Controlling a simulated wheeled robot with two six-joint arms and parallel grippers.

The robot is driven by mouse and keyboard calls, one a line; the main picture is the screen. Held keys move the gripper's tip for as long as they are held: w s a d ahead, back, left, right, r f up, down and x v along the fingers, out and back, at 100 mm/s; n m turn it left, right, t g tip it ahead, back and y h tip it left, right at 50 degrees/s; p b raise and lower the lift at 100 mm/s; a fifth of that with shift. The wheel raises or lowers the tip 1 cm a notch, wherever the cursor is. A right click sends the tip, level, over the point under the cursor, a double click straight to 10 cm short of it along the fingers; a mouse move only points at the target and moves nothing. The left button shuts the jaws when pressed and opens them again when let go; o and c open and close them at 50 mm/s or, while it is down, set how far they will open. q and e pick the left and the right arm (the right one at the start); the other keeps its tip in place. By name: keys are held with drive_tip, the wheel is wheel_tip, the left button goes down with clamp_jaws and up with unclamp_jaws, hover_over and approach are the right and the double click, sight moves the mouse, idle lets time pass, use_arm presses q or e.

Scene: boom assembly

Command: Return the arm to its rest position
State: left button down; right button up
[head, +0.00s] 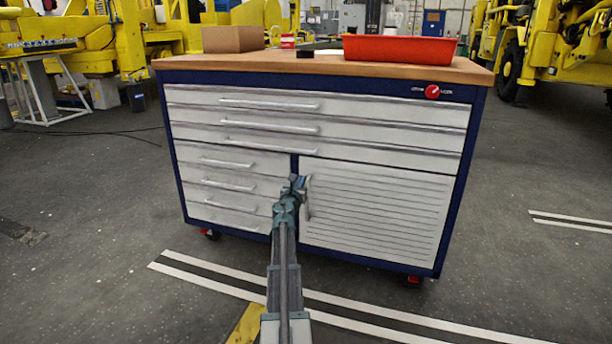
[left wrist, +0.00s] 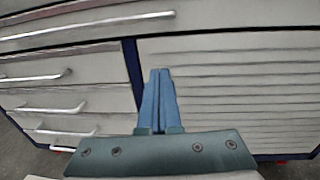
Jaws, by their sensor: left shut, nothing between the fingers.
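My left arm reaches forward from the bottom middle of the head view. Its gripper (head: 297,181) is in front of the tool cabinet (head: 296,165), by the post between the left drawers and the slatted door. In the left wrist view the two blue fingers (left wrist: 160,72) lie side by side, shut and empty. They point at the cabinet front; I cannot tell how small the gap to it is. My right gripper is in neither view.
A cardboard box (head: 233,39), a black round piece (head: 305,54) and a red tray (head: 400,49) are on the cabinet's wooden top. The slatted door (head: 375,210) and drawers look shut. Yellow machines (head: 560,45) stand behind. The floor on both sides is open.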

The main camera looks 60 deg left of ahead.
use_arm(q)
drive_tip(key=shift+s+d, duration=0.3)
drive_tip(key=shift+s, duration=0.15)
